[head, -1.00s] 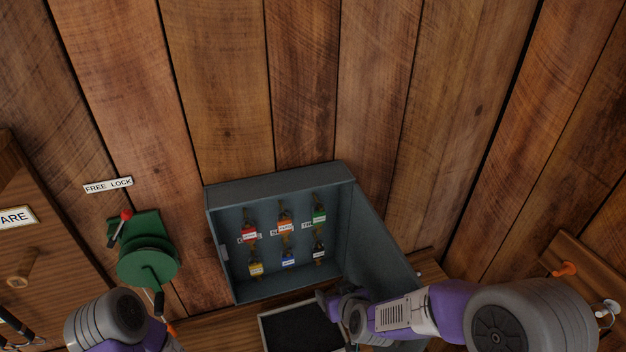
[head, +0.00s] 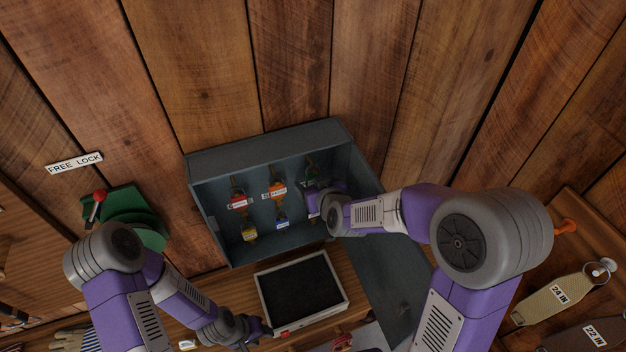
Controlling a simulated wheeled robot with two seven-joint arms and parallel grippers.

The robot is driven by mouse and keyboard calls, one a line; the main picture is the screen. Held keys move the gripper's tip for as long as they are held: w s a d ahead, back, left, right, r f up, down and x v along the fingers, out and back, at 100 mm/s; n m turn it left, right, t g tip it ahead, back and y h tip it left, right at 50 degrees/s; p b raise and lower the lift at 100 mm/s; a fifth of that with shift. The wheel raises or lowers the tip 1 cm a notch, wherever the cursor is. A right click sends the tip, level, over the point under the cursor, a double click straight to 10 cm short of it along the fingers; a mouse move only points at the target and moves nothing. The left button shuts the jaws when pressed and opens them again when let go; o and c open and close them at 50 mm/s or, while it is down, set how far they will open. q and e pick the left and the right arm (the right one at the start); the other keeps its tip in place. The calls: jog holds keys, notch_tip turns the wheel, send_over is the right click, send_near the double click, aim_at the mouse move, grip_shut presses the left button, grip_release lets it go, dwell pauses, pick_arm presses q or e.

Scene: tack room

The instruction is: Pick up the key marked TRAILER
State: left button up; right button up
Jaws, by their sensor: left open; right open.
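The open grey key cabinet (head: 205,200) on the plank wall holds two rows of tagged keys. The upper row has a red-tagged key (head: 238,202), an orange-tagged key (head: 277,191) and, at the right, a green-tagged key (head: 311,171) that is mostly hidden. The lower row has a yellow-tagged key (head: 249,235) and a blue-tagged key (head: 282,224). The lettering is too small to read, so I cannot tell which is TRAILER. My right gripper (head: 312,192) is open inside the cabinet, in front of the green-tagged key; contact cannot be told. My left gripper (head: 268,333) is open, low by the tray.
A black-lined tray (head: 342,290) lies on the wooden shelf below the cabinet. The cabinet door (head: 385,280) hangs open at the right. Girth-like straps (head: 552,302) hang at far right.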

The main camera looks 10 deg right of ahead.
jog(key=shift+w+a+f, duration=0.1)
jog(key=shift+w+f, duration=0.05)
jog(key=shift+w, duration=0.15)
jog(key=c, duration=1)
jog(key=shift+c, duration=0.2)
jog(key=shift+r, duration=0.2)
